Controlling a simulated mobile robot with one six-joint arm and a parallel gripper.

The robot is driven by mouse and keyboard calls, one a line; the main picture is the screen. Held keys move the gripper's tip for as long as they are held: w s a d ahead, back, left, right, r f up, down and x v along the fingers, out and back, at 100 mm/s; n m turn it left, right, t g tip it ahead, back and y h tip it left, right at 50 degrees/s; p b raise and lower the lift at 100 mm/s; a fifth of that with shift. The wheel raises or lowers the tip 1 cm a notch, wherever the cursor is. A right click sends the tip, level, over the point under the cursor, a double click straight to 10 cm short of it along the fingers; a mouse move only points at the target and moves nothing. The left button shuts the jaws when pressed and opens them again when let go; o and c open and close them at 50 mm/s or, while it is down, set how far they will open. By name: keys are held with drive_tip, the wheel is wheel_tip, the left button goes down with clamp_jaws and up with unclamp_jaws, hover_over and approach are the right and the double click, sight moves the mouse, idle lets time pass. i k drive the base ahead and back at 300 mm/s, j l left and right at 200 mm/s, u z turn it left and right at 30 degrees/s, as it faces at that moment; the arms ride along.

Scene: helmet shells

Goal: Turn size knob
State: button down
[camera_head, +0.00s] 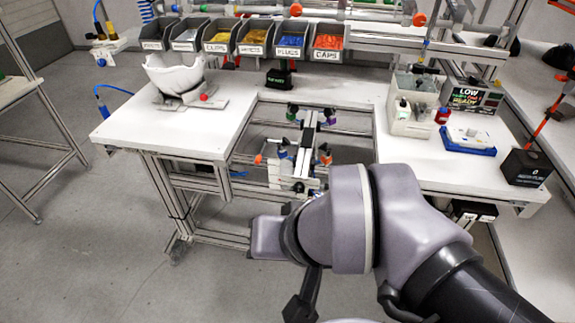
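I cannot make out a size knob for certain. A white helmet shell (175,76) rests on a low stand on the left part of the white workbench, with a small red round knob (204,97) at its front right. A metal fixture (306,150) with green, purple, orange and blue knobs stands in the bench's cutout. My arm reaches in from the lower right, its wrist in front of the cutout. A dark part of mine, perhaps my gripper (303,304), hangs below the wrist; no fingers can be told apart, and it is well away from the shell.
Several bins (241,38) of coloured parts line the bench's back. On the right stand a clear-sided box (411,105), a display reading LOW (468,98), a blue tray (467,148) and a black box (525,168). The bench's front left (165,130) is clear.

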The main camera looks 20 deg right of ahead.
sight(298, 188)
drive_tip(key=i+j+z, duration=0.2)
drive_tip(key=j, duration=0.2)
drive_tip(key=i+j+z, duration=0.15)
drive_tip(key=j, duration=0.25)
drive_tip(key=j+z, duration=0.2)
drive_tip(key=j, duration=0.25)
drive_tip(key=i+j+z, duration=0.2)
drive_tip(key=j, duration=0.25)
drive_tip(key=k, duration=0.05)
